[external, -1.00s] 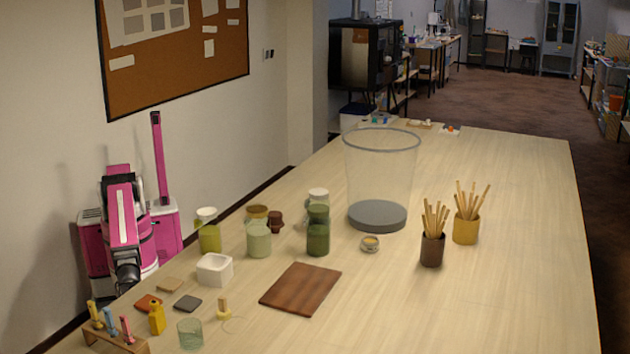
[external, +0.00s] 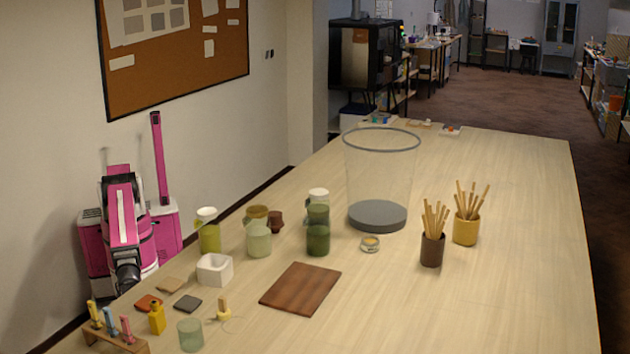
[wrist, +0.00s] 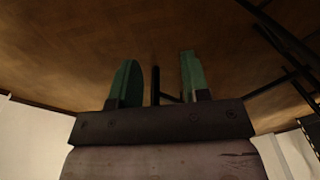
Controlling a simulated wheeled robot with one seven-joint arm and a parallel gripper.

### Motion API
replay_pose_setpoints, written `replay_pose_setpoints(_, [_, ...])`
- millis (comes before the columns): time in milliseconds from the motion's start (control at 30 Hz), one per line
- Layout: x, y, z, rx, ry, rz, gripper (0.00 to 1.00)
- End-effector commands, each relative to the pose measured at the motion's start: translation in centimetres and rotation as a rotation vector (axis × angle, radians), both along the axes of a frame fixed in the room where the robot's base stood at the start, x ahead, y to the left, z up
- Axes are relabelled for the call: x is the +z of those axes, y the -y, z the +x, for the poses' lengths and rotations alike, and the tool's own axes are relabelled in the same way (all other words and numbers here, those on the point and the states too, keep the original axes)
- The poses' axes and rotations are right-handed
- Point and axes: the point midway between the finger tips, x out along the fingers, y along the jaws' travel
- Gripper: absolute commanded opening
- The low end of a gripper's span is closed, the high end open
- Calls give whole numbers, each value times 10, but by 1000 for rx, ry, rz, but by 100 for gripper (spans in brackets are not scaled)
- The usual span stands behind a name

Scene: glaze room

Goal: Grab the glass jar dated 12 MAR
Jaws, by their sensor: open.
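Several glass jars stand on the long table: a yellow-green one with a white top (external: 209,239), a pale green one (external: 258,241), an amber one (external: 257,212) behind it, a dark green one (external: 318,241), and a white-lidded one (external: 319,194) at the back. No date can be read on any of them, so I cannot tell which is 12 MAR. My gripper (wrist: 157,85) is open and empty in the wrist view, its two green fingers apart. A brown wooden surface fills the view beyond them. My arm is folded at the table's left side, away from the jars.
A large clear bin (external: 380,180) with a grey base stands behind the jars. Two stick-filled cups (external: 432,250) stand right. The table's right side is clear.

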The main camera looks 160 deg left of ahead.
Motion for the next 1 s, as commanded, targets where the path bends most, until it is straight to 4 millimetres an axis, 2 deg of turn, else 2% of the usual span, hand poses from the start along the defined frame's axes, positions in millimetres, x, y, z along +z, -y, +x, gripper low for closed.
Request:
replay_pose_setpoints(167, [0,0,0,0,0,0,43])
replay_pose_setpoints(333, [0,0,0,0,0,0,98])
replay_pose_setpoints(600, [0,0,0,-1,0,0,99])
replay_pose_setpoints(733, [-2,12,8,-18,11,-3,99])
replay_pose_setpoints(867, [-7,46,27,-64,40,-10,99])
replay_pose_setpoints(1000, [-14,98,48,-130,82,-24,99])
